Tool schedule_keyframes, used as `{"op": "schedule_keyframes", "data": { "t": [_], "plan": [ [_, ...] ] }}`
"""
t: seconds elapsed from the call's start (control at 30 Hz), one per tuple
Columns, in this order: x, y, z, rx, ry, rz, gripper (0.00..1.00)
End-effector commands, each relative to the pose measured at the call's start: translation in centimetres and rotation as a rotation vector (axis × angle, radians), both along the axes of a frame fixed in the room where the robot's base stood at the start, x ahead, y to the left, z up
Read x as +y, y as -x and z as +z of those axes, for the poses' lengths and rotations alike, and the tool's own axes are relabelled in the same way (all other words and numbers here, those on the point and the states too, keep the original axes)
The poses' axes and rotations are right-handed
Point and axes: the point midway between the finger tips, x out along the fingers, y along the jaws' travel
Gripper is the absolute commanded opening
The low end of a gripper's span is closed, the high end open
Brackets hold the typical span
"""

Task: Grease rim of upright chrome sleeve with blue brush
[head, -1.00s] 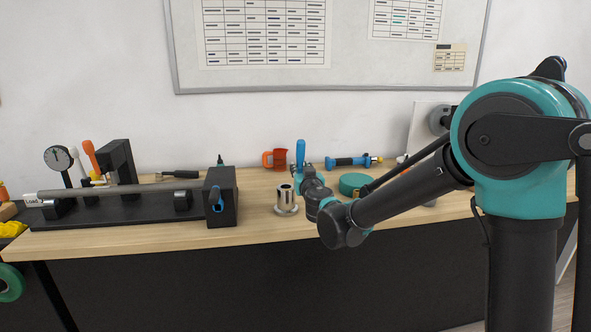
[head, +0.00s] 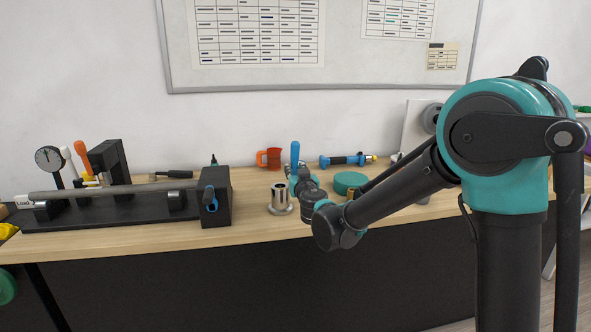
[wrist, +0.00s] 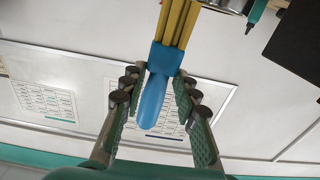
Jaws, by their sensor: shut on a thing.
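The chrome sleeve (head: 280,198) stands upright on its flanged foot on the bench. My gripper (head: 301,180) is just right of it in the head view, at about the height of its rim. My gripper is shut on the blue brush (head: 295,154), whose handle points up. In the wrist view the blue handle (wrist: 153,98) lies between both fingers (wrist: 157,82), with yellow bristles (wrist: 175,22) running out of the top edge. The bristle tips are hidden in both views. A shiny metal part (wrist: 228,4), perhaps the sleeve, shows at the top edge.
A black fixture (head: 217,197) with a long grey bar (head: 110,189) stands left of the sleeve. A teal round object (head: 349,182) lies right of my gripper. Bench in front of the sleeve is clear.

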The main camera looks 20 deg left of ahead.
Motion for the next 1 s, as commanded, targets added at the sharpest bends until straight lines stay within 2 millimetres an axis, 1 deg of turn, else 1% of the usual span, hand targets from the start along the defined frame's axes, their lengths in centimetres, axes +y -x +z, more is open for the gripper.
{"op": "schedule_keyframes", "data": {
  "t": [1.0],
  "plan": [
    [3.5, 2.2, 0.1, 0.0, 0.0, 0.002, 0.0]
  ]
}}
